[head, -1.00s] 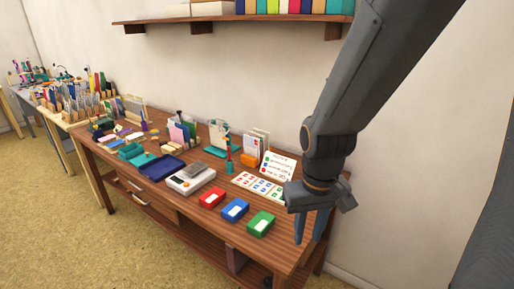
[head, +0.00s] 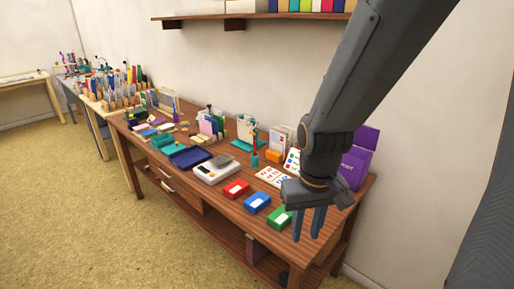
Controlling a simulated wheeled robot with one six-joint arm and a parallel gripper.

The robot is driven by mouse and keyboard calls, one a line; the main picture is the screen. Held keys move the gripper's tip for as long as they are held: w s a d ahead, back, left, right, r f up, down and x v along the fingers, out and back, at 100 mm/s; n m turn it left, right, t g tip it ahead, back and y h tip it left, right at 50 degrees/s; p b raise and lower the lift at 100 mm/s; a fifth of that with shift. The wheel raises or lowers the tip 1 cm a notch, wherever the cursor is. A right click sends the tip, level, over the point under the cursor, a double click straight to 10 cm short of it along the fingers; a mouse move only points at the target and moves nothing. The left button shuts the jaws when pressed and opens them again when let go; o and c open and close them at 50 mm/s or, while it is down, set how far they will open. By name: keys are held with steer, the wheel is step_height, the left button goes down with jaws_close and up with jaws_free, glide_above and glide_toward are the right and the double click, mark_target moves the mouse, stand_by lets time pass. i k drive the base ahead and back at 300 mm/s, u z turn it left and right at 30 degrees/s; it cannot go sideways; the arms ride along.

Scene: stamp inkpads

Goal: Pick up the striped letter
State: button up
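I cannot make out stripes on any letter at this size. Some pale upright envelopes or cards (head: 280,138) stand behind an orange block (head: 273,156) at the back of the table. More cards in pink and white (head: 208,125) stand further left in a rack. My gripper (head: 308,238) hangs at the table's front right with its two fingers pointing down and apart, nothing between them.
A scale (head: 213,174), a dark blue tray (head: 191,157) and a stamped sheet (head: 272,177) lie on the wooden table (head: 200,191). A purple box (head: 358,160) stands at the right end, partly behind my arm. A shelf (head: 285,17) hangs above. The floor in front is clear.

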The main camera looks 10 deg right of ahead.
mark_target(277, 140)
steer(key=u, duration=1.5)
steer(key=i, duration=2.9)
steer(key=z, duration=3.6)
steer(key=i, duration=0.55)
steer(key=z, duration=0.05)
